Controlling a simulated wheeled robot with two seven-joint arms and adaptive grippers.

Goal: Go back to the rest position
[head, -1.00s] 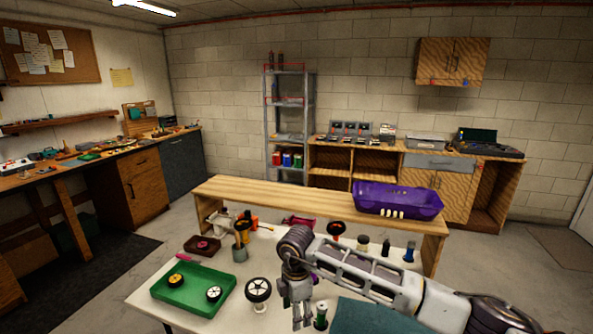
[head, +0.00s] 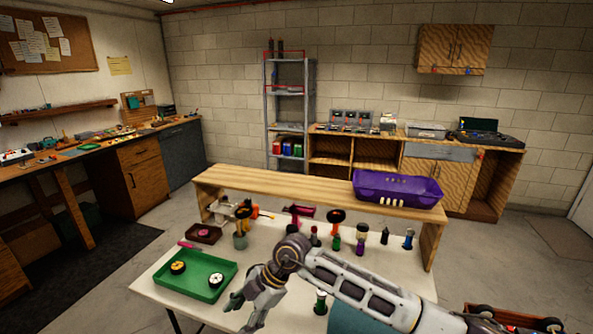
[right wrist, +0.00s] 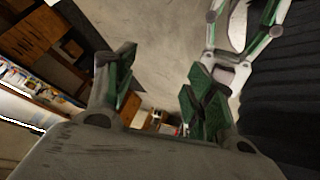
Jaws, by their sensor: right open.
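In the head view my right arm comes in from the right, and its gripper (head: 245,311) hangs over the front of the white table (head: 160,300), just right of the green tray (head: 190,287). In the right wrist view the right gripper (right wrist: 160,90) has its jaws apart, with nothing between them but floor and furniture far behind. Jointed links with green parts show at the top right there; I cannot tell what they belong to. My left gripper does not show in the head view.
The green tray holds a yellow-hubbed wheel (head: 178,267) and a white-hubbed wheel (head: 215,281). A raised wooden shelf (head: 290,188) bears a purple car body (head: 398,189). Small bottles and tools stand below it. Part of a car chassis (head: 510,320) shows at the lower right.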

